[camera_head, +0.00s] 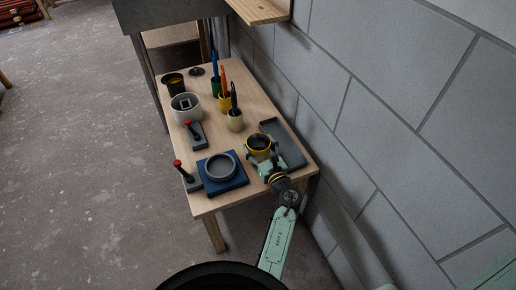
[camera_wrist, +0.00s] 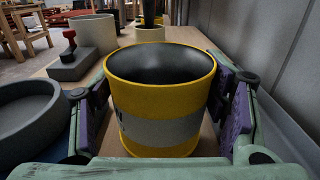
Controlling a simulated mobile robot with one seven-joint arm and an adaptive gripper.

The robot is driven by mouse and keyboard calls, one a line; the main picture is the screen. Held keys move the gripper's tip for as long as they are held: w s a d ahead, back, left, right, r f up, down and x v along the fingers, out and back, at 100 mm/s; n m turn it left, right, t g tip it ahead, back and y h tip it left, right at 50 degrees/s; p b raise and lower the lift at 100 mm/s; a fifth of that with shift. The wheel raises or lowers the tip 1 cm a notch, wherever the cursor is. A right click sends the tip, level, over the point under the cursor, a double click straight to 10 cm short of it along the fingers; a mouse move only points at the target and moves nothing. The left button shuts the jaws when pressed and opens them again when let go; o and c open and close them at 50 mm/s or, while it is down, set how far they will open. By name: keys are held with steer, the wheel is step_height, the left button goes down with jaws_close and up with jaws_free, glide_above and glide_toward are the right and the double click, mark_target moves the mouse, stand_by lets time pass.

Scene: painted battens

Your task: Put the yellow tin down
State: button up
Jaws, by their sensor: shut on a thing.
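The yellow tin (camera_wrist: 160,134) has a grey band, a dark inside and an open top, and it stands upright. My gripper (camera_wrist: 160,105) is shut on it, with purple pads at its left and right sides. In the head view the tin (camera_head: 259,150) is at the near right of the wooden table, in my gripper (camera_head: 263,158), beside the dark grey tray (camera_head: 290,154). I cannot tell whether its base touches the table; its underside is hidden.
Red-handled stamps (camera_head: 194,133) stand on grey blocks further left. Behind are a cream pot (camera_head: 182,117), a dark pot (camera_head: 174,86) and pen cups (camera_head: 235,124). A block wall (camera_head: 400,110) borders the right.

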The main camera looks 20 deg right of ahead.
steer(key=shift+f, duration=0.6)
steer(key=shift+f, duration=0.25)
steer(key=o, duration=1.7)
steer(key=shift+r, duration=0.25)
steer(key=s+b, duration=0.2)
steer(key=s, duration=1)
steer(key=shift+d+f, duration=0.1)
steer(key=shift+d, duration=0.05)
